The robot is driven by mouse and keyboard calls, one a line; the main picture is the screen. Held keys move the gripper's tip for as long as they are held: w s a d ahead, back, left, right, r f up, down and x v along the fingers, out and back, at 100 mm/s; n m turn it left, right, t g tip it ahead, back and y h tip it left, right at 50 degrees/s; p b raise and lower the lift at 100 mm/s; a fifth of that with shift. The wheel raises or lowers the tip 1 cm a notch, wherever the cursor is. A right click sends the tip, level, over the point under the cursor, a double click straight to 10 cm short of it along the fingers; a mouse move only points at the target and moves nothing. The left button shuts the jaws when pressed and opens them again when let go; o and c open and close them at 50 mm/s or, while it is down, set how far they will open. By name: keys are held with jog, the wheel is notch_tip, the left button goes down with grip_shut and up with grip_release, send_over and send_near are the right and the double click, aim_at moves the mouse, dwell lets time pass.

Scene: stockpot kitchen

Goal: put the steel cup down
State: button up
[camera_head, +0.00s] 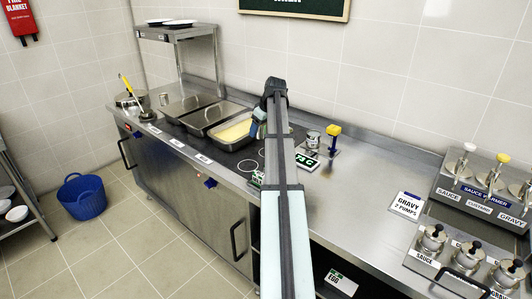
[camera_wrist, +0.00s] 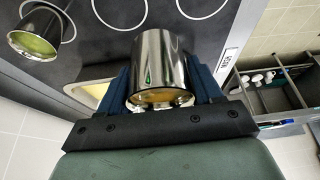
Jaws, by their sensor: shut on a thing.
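The steel cup (camera_wrist: 160,62) is between the two blue fingers of my gripper (camera_wrist: 160,85) in the wrist view. Its rim faces the camera, and something yellow-brown shows inside. My gripper is shut on it. In the head view my gripper (camera_head: 258,119) is beside the pan of yellow food, and my arm hides the held cup. The black hob (camera_wrist: 90,50) with pale rings lies beyond the cup in the wrist view. I cannot tell whether the cup touches a surface.
Another steel cup (camera_wrist: 40,32) with yellowish contents stands left on the hob. The yellow-filled pan (camera_head: 235,131) and lidded pans (camera_head: 185,106) are set in the counter. Bare steel counter (camera_head: 355,190) lies farther right.

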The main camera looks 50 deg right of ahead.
jog(key=d+f, duration=0.5)
jog(key=shift+w+d+f, duration=0.1)
jog(key=shift+f, duration=2.4)
jog(key=shift+f, duration=0.1)
jog(key=o, duration=1.2)
jog(key=v, duration=1.2)
